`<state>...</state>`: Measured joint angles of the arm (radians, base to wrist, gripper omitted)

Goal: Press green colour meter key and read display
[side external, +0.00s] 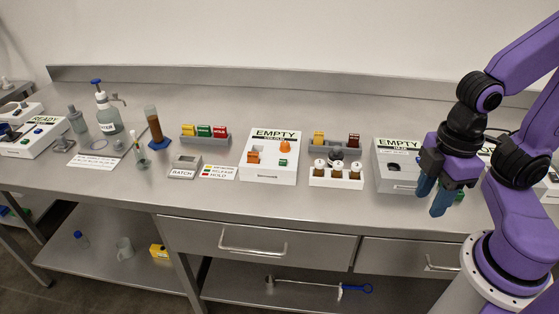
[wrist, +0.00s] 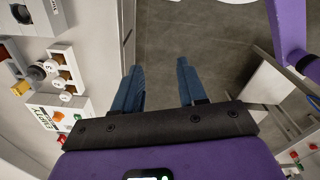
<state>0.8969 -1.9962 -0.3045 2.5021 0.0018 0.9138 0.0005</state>
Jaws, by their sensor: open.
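My gripper (side external: 434,197) is open, with its two blue fingers pointing down at the front edge of the bench at the right. In the wrist view, my gripper (wrist: 159,70) has nothing between its fingers, and the floor shows beyond them. Another white meter (side external: 268,178) labelled EMPTY, with orange parts, stands mid-bench.
A white vial rack (side external: 336,181) stands between the two EMPTY boxes. A grey block (side external: 205,140) holds yellow, green and red pieces. A small BATCH device (side external: 184,167), a brown-filled cylinder (side external: 154,125) and a READY box (side external: 36,140) are farther left. The bench's front strip is largely clear.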

